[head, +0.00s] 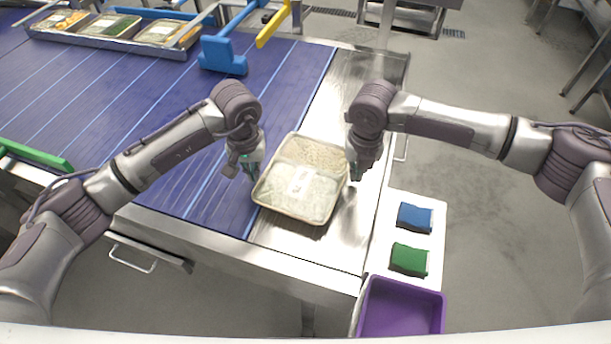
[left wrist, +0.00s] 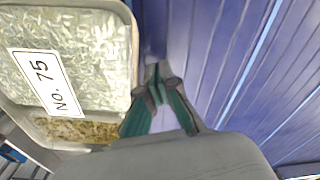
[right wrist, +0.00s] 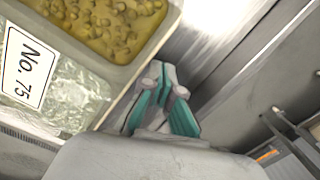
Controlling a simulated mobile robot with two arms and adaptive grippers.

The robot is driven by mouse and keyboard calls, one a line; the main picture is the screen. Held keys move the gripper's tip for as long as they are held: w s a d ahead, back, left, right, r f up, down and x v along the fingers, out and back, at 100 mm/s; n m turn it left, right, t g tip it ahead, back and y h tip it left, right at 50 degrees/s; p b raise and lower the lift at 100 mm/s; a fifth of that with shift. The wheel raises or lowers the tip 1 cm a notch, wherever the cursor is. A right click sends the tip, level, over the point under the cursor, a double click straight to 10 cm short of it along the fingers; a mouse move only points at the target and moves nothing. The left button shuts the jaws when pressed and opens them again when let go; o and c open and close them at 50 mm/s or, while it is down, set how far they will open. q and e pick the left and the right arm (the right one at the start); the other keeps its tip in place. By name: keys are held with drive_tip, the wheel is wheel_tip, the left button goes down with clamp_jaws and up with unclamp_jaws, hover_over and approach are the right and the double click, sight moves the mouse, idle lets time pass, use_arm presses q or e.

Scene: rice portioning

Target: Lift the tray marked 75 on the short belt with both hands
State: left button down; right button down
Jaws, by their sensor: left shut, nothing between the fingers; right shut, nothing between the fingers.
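The tray marked "No. 75" (head: 284,210) sits at the end of the blue belt, partly over the steel plate. It has a tan rim, a pale rice-like filling, a second brownish filling and a white label, which reads clearly in the left wrist view (left wrist: 46,82) and right wrist view (right wrist: 27,68). My left gripper (head: 252,172) is shut and empty beside the tray's left edge, above the belt; its fingers show in the left wrist view (left wrist: 157,85). My right gripper (head: 354,178) is shut and empty beside the tray's right edge, over the steel; its fingers show in the right wrist view (right wrist: 160,85).
A blue sponge (head: 415,218) and a green sponge (head: 409,260) lie on a white board at right, above a purple bin (head: 400,308). A long holder with filled trays (head: 110,27) stands far back left. Blue (head: 222,52) and yellow (head: 272,25) guides stand over the belt.

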use_arm(q)
drive_tip(key=shift+d, duration=0.1)
use_arm(e)
drive_tip(key=shift+a, duration=0.1)
use_arm(q)
drive_tip(key=shift+d, duration=0.55)
use_arm(e)
drive_tip(key=shift+s+a, duration=0.1)
drive_tip(key=shift+a, duration=0.45)
